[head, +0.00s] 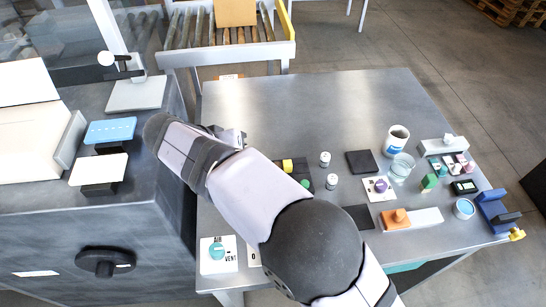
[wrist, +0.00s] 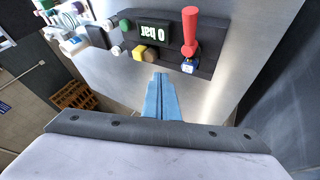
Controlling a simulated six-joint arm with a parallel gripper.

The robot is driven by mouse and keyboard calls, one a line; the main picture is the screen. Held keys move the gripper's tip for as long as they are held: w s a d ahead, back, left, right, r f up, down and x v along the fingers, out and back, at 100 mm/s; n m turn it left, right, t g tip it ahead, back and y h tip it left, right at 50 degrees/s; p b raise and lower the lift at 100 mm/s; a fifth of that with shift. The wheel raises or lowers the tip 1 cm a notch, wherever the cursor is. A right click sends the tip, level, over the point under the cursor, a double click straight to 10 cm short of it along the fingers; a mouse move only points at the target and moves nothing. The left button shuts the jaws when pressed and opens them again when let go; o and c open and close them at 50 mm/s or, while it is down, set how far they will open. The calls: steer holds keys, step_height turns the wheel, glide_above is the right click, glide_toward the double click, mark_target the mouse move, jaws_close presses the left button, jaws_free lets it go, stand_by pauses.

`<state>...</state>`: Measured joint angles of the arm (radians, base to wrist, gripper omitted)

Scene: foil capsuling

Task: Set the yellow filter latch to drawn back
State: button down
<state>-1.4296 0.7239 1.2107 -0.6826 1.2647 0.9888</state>
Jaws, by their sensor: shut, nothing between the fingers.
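In the wrist view my gripper (wrist: 160,80) shows as two blue fingers shut together, with nothing between them. Its tips are just short of a dark control panel (wrist: 215,62) and appear apart from it. A yellow knob-like part (wrist: 145,53) on that panel is just beyond and left of the tips. I cannot tell whether it is the filter latch, or its setting. In the head view a yellow part (head: 288,165) shows on a dark panel, partly hidden behind my arm. My fingers are not clear there.
The panel also carries a red lever (wrist: 190,30), a readout (wrist: 155,33) and a green button (wrist: 126,25). A mug (head: 396,139), a glass (head: 402,168) and an orange-knobbed plate (head: 425,218) stand to the right. The table's back (head: 300,105) is clear.

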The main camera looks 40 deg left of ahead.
mark_target(289, 161)
steer(key=p+x, duration=0.2)
steer(key=x, duration=0.4)
steer(key=shift+w+d, duration=0.1)
steer(key=shift+w+d+f+p, duration=0.15)
steer(key=shift+w+d+p, duration=0.8)
steer(key=shift+w, duration=0.15)
steer(key=shift+w+d+f, duration=0.1)
steer(key=shift+w+d, duration=0.25)
steer(key=shift+w, duration=0.1)
steer(key=shift+d, duration=0.1)
steer(key=shift+w+d+f+b, duration=0.2)
steer(key=shift+w+d+b, duration=0.05)
steer(key=shift+w+b, duration=0.05)
steer(key=shift+w+d+b, duration=0.75)
steer(key=shift+d, duration=0.05)
steer(key=shift+r, duration=0.1)
steer(key=shift+s+a, duration=0.1)
